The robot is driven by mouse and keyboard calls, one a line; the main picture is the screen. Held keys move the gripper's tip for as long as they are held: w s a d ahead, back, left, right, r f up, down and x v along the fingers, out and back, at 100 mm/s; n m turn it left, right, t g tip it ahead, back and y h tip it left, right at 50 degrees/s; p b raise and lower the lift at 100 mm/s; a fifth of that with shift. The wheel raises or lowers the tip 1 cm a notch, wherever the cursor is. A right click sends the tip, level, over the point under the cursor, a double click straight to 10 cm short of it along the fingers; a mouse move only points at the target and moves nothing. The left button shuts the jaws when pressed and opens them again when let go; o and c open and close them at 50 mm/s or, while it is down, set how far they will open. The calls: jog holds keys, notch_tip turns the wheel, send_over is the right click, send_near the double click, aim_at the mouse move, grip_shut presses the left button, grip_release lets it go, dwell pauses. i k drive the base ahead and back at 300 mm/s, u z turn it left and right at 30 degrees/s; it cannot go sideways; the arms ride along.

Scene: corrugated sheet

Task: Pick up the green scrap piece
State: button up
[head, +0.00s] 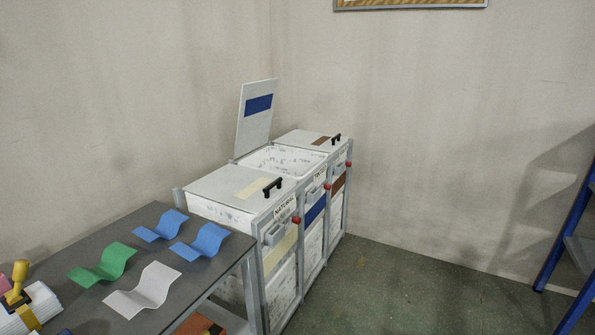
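The green scrap piece (103,264) is a wavy, bent sheet lying on the grey table (85,235) at the lower left. A white wavy piece (146,290) lies to its right and nearer. Two blue wavy pieces lie beyond it, one at the back (161,226) and one to the right (201,241). The pieces appear apart from each other. My gripper is not in view.
Three bins stand against the wall right of the table. The middle bin's lid (255,117) is raised; the near lid (236,188) and far lid are shut.

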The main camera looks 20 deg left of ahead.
aim_at(112, 265)
jog(key=u, duration=0.55)
jog(key=i, duration=1.15)
jog(key=u, duration=0.7)
jog(key=i, duration=0.35)
jog(key=u, duration=0.2)
